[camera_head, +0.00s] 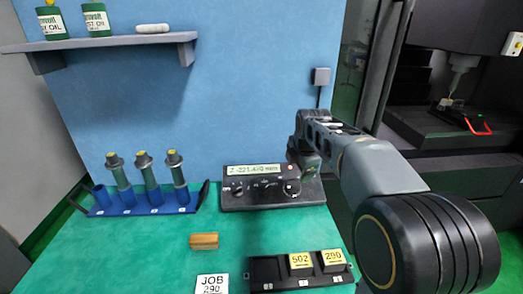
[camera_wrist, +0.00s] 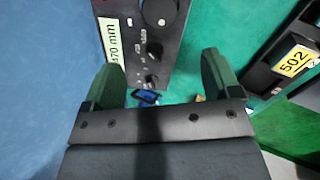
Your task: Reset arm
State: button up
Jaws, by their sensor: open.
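My arm (camera_head: 375,165) reaches in from the lower right over the bench. My gripper (camera_wrist: 162,82) is open, with its two dark green fingers apart and nothing visible between them. In the head view its end is near the upper right of the control box (camera_head: 240,198), and its fingers are hard to make out. The control box, with a lit display (camera_head: 253,170) and several knobs, also shows beyond the fingers in the wrist view (camera_wrist: 150,62). I cannot tell the exact gap between gripper and box.
A blue rack (camera_head: 130,211) with several tool holders stands left on the green bench (camera_head: 150,250). A wooden block (camera_head: 204,240), a JOB card (camera_head: 212,283) and a black tray (camera_head: 268,272) with yellow labels 502 and 290 lie in front. A shelf (camera_head: 110,42) and a machine (camera_head: 440,110) are behind.

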jog(key=s+f+m+p, duration=0.2)
jog(key=s+m, duration=0.8)
jog(key=s, duration=0.2)
jog(key=s+f+m+p, duration=0.1)
jog(key=s+f+m, duration=0.1)
jog(key=s+m, duration=0.9)
jog(key=shift+s+f+m+g+p, duration=0.3)
jog(key=shift+s+g+p, duration=0.05)
jog(key=shift+s+g, duration=0.05)
jog(key=shift+c, duration=0.4)
